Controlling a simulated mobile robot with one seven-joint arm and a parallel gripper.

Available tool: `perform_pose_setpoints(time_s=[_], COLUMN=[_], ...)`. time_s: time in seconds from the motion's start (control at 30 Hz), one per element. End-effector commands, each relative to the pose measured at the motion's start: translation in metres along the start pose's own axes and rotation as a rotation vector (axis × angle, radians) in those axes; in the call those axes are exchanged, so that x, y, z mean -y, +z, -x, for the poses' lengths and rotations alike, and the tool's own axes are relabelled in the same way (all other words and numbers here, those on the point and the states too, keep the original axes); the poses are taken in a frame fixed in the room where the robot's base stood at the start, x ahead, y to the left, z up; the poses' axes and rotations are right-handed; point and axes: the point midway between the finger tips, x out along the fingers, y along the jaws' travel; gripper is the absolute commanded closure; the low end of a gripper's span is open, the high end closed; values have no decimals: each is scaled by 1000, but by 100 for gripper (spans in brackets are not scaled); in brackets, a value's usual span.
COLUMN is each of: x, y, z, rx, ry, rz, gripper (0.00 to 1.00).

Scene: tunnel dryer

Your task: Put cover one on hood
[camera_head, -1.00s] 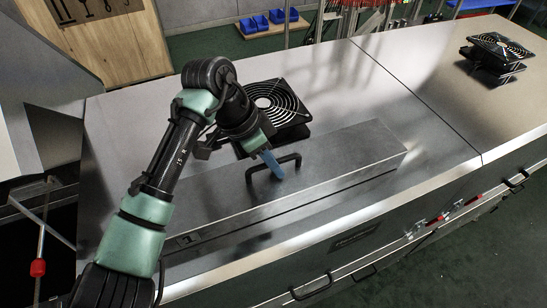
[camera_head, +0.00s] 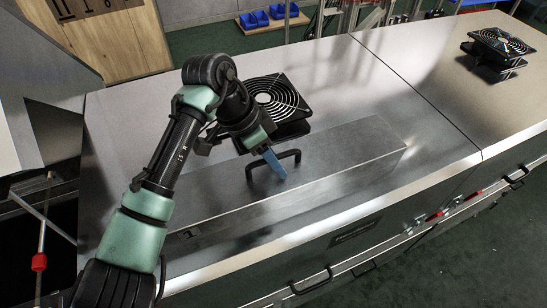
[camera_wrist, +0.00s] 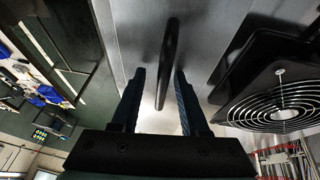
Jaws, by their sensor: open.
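A long, low steel cover (camera_head: 345,155) with a black bar handle (camera_head: 289,155) lies along the front of the steel hood top (camera_head: 400,75). The handle also shows in the wrist view (camera_wrist: 168,60). I cannot tell whether the cover is seated in an opening. My gripper (camera_head: 279,168) is at the handle, with its blue fingers pointing down at the cover. In the wrist view, my gripper (camera_wrist: 158,90) is open, with the handle between its two fingers and a gap visible on each side. My arm hides the left part of the cover.
A black fan with a round wire grille (camera_head: 272,100) stands just behind the cover, close to my gripper. Another fan (camera_head: 498,45) sits at the far right. The steel top between them is clear. A grey panel (camera_head: 40,50) stands at the left.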

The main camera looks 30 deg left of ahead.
Motion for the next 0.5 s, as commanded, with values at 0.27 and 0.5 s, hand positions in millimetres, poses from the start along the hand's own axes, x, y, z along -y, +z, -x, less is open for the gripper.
perform_pose_setpoints(time_s=[0.27, 0.5], x=[2, 1], y=[0, 0], z=[33, 88], rx=[-2, 0], ry=[-6, -5], rz=[-2, -1], gripper=[54, 54])
